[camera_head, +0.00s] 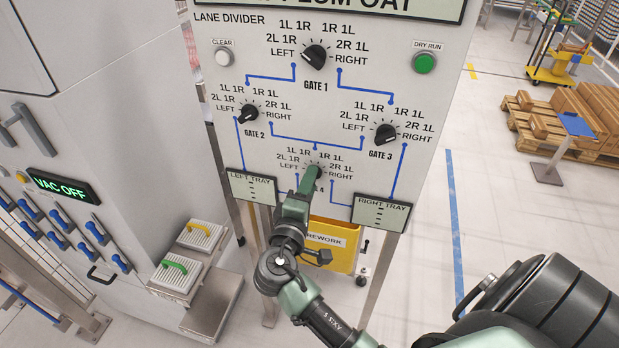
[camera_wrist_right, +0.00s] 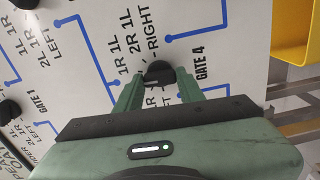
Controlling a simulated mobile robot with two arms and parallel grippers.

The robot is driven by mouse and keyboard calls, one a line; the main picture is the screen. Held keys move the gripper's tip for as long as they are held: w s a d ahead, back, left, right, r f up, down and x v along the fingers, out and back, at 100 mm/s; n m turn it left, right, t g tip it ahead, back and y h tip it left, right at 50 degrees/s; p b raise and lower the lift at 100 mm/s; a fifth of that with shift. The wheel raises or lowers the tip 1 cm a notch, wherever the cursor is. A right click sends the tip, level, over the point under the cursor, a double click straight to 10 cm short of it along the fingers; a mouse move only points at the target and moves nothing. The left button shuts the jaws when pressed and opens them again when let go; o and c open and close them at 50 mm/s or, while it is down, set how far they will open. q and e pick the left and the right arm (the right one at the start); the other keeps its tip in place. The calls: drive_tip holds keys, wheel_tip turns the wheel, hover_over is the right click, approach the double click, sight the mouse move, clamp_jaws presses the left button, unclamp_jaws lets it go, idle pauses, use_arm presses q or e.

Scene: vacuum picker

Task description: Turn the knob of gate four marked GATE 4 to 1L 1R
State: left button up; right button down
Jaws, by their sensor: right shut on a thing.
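The gate 4 knob (camera_wrist_right: 160,72) is black and shows between my finger tips in the right wrist view. My right gripper (camera_wrist_right: 160,86) is shut on it, one green finger on each side. In the head view my right gripper (camera_head: 313,171) reaches up to the panel (camera_head: 440,60) and covers most of the knob and part of the GATE 4 label. The label shows clearly in the right wrist view (camera_wrist_right: 201,61). The labels 1R 1L, 2R 1L and RIGHT show beside the knob there. I cannot tell which label the pointer faces. My left gripper is not in view.
The gate 1 knob (camera_head: 314,57), gate 2 knob (camera_head: 249,113) and gate 3 knob (camera_head: 385,134) sit around on the panel. The left tray sign (camera_head: 252,188) and right tray sign (camera_head: 381,213) flank my gripper. A yellow REWORK bin (camera_head: 345,257) stands below.

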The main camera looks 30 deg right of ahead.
drive_tip(key=shift+n+p, duration=1.15)
drive_tip(key=shift+n, duration=0.85)
drive_tip(key=shift+f, duration=0.1)
drive_tip(key=c, duration=0.9)
unclamp_jaws()
drive_tip(key=shift+a, duration=0.1)
drive_tip(key=b+v, duration=0.3)
drive_tip(key=v, duration=0.4)
drive_tip(key=shift+s+a, duration=0.25)
drive_tip(key=shift+s, duration=0.05)
